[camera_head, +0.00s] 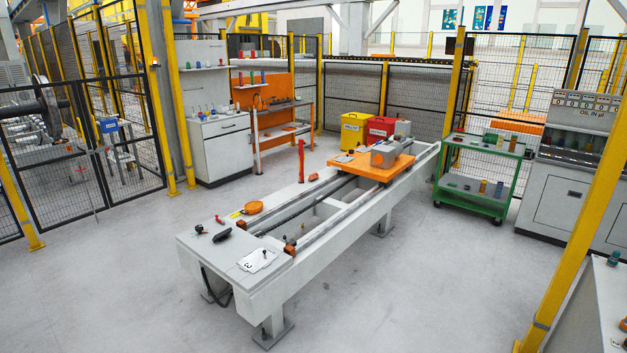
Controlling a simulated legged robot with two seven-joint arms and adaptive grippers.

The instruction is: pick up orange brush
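A small orange object (253,207) lies on the left edge of the long grey gantry bench (270,285), near its front end. It may be the orange brush, but it is too small to tell bristles or handle. A flat yellow piece (236,214) lies beside it. Neither of my grippers is in view, and nothing is seen holding the orange object.
A black object (222,235), small red-and-black items and a white sheet (257,261) lie on the bench's front end. An orange carriage (352,162) sits on its rails. A green cart (470,205) stands at right. Floor around the bench's front is clear.

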